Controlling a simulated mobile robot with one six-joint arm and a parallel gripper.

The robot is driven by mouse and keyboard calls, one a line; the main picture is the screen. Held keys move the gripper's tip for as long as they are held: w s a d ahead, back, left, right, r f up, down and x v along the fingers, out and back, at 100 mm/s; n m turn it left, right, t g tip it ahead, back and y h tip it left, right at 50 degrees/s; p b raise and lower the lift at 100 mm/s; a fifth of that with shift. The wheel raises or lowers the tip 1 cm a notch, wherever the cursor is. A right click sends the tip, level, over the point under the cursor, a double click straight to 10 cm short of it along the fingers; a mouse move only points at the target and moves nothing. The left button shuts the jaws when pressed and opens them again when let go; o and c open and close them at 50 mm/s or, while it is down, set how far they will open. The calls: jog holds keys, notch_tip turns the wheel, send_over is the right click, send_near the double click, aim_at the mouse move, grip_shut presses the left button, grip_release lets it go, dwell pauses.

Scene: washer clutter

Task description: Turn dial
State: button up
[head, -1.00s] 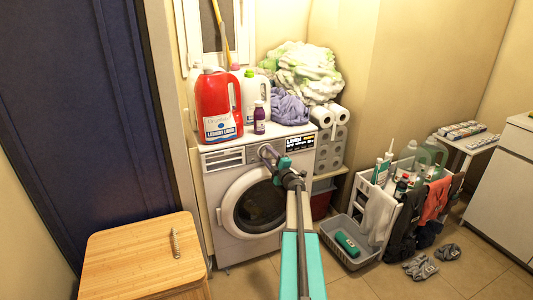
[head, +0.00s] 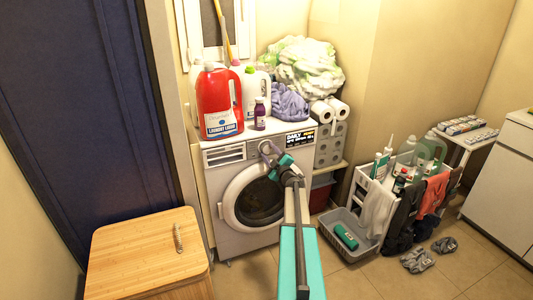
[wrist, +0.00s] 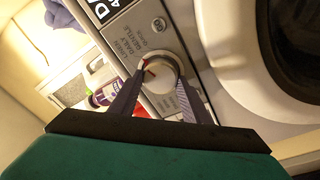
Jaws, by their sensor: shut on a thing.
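The white washing machine (head: 232,241) stands against the back wall, with its round door (head: 256,201) closed. Its dial (wrist: 160,76) is round and pale, on the control panel beside printed programme names and a round button (wrist: 159,24). My gripper (head: 267,149) reaches the panel above the door. In the wrist view its two fingers sit on either side of the dial, shut on it. In the head view the fingers and wrist mostly hide the dial.
A red detergent jug (head: 219,103), a purple bottle (head: 260,114) and laundry (head: 290,105) sit on top of the washer. A wooden cabinet (head: 150,250) stands front left. A grey tray (head: 352,246) and a loaded caddy are at right. Floor between them is partly clear.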

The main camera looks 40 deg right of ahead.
jog(key=o, duration=1)
jog(key=shift+d, duration=0.1)
jog(key=shift+s, duration=0.1)
jog(key=shift+b+v, duration=0.65)
jog(key=shift+v, duration=6.2)
